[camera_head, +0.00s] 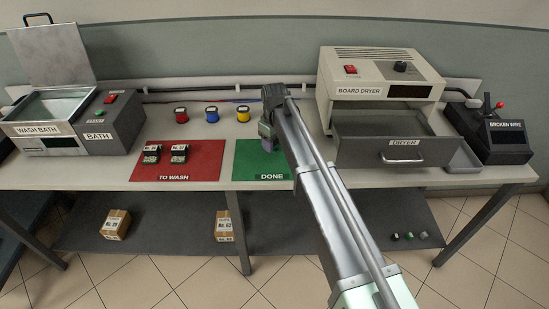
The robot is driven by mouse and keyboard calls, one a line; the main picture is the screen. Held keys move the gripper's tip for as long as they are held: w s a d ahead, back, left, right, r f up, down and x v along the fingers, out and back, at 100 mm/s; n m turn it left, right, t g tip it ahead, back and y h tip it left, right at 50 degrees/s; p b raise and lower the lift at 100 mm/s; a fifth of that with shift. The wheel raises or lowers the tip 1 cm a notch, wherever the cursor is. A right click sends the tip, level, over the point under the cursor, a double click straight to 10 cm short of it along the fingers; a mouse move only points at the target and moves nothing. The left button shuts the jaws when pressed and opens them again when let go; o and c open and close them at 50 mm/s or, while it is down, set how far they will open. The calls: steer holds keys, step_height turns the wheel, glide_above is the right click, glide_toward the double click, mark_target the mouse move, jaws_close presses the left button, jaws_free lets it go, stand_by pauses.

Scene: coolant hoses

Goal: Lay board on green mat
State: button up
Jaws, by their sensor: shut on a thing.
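The green mat (246,158), labelled DONE, lies at the middle front of the bench. My arm reaches in from the lower right, and my gripper (267,141) is over the mat's upper part. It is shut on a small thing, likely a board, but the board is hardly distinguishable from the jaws. The arm covers the right part of the mat. I cannot tell whether the held thing touches the mat. Two small dark boards, one left (152,153) and one right (179,153), lie on the red mat.
The red TO WASH mat (197,172) is left of the green one. Three coloured spools (211,115) stand behind. The open wash bath (48,108) is far left.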

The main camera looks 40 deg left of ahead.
mark_target(274, 156)
steer(key=shift+f+b, duration=1.9)
steer(key=shift+f, duration=0.35)
steer(key=o, duration=1)
steer(key=shift+r, duration=0.1)
step_height(274, 156, up, 13)
steer(key=p, duration=1.3)
steer(key=shift+f, duration=0.25)
steer(key=shift+f, duration=0.1)
